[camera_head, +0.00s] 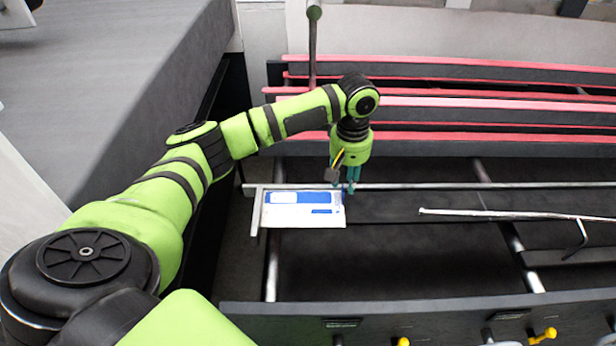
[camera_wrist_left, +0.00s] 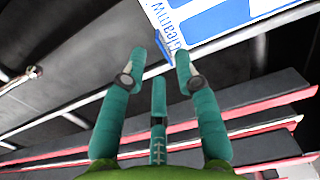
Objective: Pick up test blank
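The test blank (camera_head: 300,215) is a flat white and blue sheet lying across rails at the left end of the machine. It also shows at the top of the left wrist view (camera_wrist_left: 228,18), where its lettered blue and white edge is near the fingertips. My left gripper (camera_head: 350,188) points down at the blank's right edge. In the left wrist view the teal fingers of my left gripper (camera_wrist_left: 160,60) stand apart, with a gap between them and a third finger below. I cannot tell whether they touch the blank. My right gripper is not in view.
A metal rail (camera_head: 430,186) runs behind the blank, with red-topped beams (camera_head: 450,103) farther back. A thin rod (camera_head: 510,214) lies to the right. A dark front beam (camera_head: 430,312) carries yellow knobs (camera_head: 543,335). A grey surface (camera_head: 110,70) stands at the left.

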